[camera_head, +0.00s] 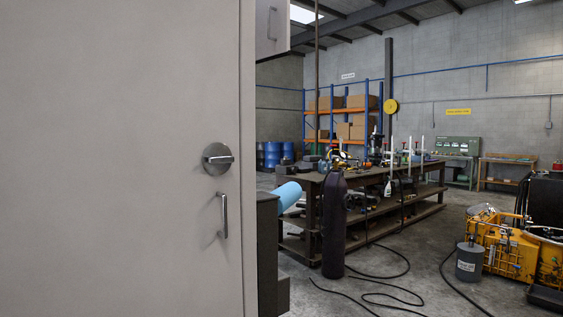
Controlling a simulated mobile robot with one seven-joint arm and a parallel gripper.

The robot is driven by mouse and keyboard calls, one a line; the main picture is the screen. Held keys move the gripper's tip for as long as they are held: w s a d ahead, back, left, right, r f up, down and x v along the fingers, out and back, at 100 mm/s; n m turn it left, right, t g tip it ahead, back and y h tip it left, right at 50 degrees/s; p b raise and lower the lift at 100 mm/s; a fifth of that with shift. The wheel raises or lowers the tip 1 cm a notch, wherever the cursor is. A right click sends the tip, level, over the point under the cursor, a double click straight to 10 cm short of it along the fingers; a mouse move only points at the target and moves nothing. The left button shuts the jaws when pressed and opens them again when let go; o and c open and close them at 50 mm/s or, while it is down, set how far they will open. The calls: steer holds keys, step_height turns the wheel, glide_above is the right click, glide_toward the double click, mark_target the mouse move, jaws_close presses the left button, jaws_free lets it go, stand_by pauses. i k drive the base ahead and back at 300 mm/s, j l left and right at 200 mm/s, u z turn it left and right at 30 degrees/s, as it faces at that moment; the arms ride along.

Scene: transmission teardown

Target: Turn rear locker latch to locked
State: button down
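The locker door (110,160) is a large pale grey panel that fills the left part of the head view, and it looks shut. Its latch (217,158) is a round metal disc with a short bar handle, near the door's right edge. The bar lies about horizontal. A vertical pull handle (224,215) sits just below the latch. My gripper is not in this view, and nothing touches the latch or the handle.
A dark gas cylinder (334,225) stands beside a long workbench (385,172) with tools on it. Black hoses (390,280) lie on the floor. A yellow machine (503,245) and a grey canister (469,262) stand at the right. Some concrete floor between them is open.

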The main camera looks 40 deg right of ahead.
mark_target(218, 160)
steer(key=z, duration=0.7)
steer(key=i+l+u, duration=0.1)
steer(key=i, duration=0.35)
steer(key=i+l, duration=0.35)
steer(key=i+u, duration=0.05)
steer(key=i, duration=0.05)
